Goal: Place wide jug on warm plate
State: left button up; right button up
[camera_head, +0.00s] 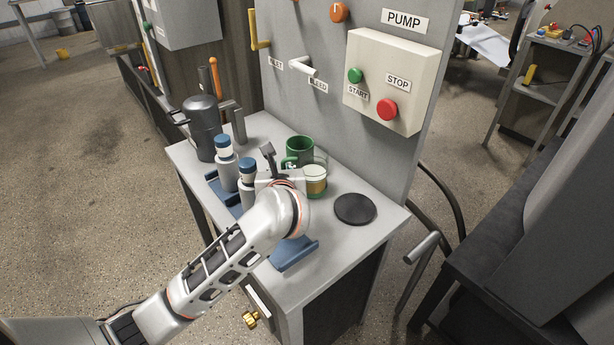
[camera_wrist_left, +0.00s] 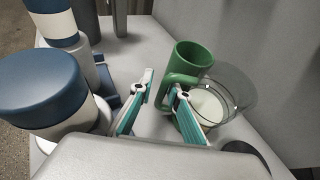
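A clear wide glass vessel with pale contents (camera_head: 315,181), which looks like the wide jug, stands on the grey bench beside a green mug (camera_head: 299,147). My right gripper is out of view.
Two blue-capped bottles (camera_head: 226,167) stand in a blue tray (camera_head: 293,255) left of my gripper. A dark lidded pot (camera_head: 203,128) is at the bench's far left. The grey pump panel (camera_head: 320,110) rises behind the bench. The bench around the disc is clear.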

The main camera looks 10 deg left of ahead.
pick_arm(q)
jog(key=shift+w, duration=0.15)
grip_shut()
